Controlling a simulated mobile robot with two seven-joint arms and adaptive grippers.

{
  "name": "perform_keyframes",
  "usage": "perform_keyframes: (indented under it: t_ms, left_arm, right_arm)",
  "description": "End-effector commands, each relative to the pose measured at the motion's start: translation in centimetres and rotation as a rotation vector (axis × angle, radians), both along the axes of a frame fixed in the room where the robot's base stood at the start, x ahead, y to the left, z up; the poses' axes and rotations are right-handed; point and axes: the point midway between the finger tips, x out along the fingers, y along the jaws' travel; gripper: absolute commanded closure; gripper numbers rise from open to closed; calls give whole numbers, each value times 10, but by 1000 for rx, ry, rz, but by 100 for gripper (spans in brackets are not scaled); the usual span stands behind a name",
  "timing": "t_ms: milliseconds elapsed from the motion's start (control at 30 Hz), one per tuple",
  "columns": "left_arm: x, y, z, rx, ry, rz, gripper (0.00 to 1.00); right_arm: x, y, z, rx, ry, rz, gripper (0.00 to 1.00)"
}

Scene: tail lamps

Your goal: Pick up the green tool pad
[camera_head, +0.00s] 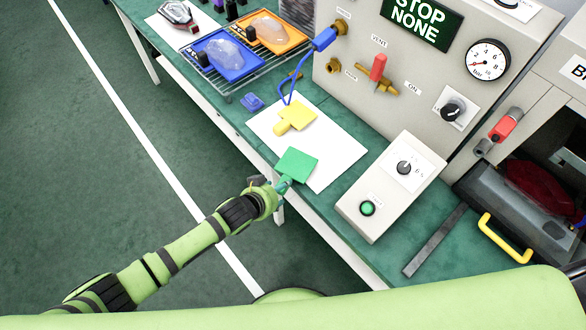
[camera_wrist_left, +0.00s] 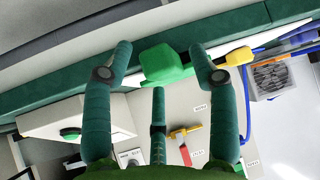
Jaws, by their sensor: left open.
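The green tool pad (camera_head: 297,164) lies at the near left edge of a white sheet (camera_head: 335,160) on the green bench, with its handle end towards my left gripper (camera_head: 283,184). In the left wrist view the green pad (camera_wrist_left: 165,64) shows between and beyond the spread fingers of my left gripper (camera_wrist_left: 160,60). The gripper is open around the handle end; I cannot tell whether any finger touches it. In the head view the fingers partly hide the handle. My right gripper is not in view.
A yellow pad (camera_head: 299,114) lies farther back on the sheet, near a thin blue hose (camera_head: 284,88). A control box with a green button (camera_head: 368,208) stands to the right. Blue (camera_head: 226,60) and orange (camera_head: 274,32) trays sit on a rack at the back left.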

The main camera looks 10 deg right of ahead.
Motion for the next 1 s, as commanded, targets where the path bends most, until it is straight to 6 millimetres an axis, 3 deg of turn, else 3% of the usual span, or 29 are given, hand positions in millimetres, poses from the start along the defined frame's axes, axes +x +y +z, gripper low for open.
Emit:
perform_keyframes:
  t_ms: [67,100,233,1000]
  left_arm:
    - [0,0,0,0,0,0,41]
    - [0,0,0,0,0,0,49]
    - [0,0,0,1,1,0,100]
    - [0,1,-1,2,1,1,100]
  right_arm:
    - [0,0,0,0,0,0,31]
    - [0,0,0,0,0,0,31]
    - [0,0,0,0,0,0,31]
    - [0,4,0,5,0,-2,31]
